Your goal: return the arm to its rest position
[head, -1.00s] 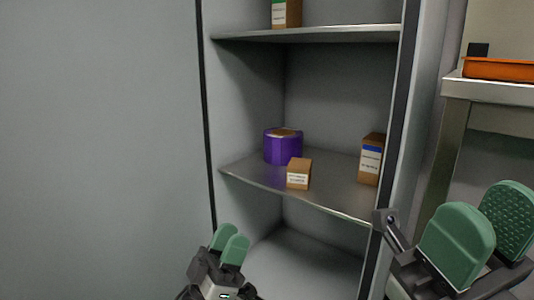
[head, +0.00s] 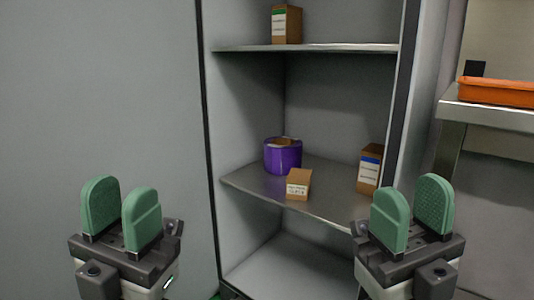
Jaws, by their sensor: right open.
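My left gripper (head: 121,213) is at the lower left of the head view, in front of the grey wall panel. Its two green fingers are apart with nothing between them. My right gripper (head: 411,216) is at the lower right, in front of the cabinet's right edge. Its green fingers are apart and empty. Both grippers point upward and touch nothing that I can see. The arms behind them are mostly out of view.
An open cabinet stands ahead. Its middle shelf (head: 250,184) holds a purple container (head: 283,158), a small brown box (head: 298,185) and a taller box (head: 369,168). Another box (head: 287,25) stands on the upper shelf (head: 340,47). An orange tray (head: 500,92) sits on a bench (head: 490,115) at right.

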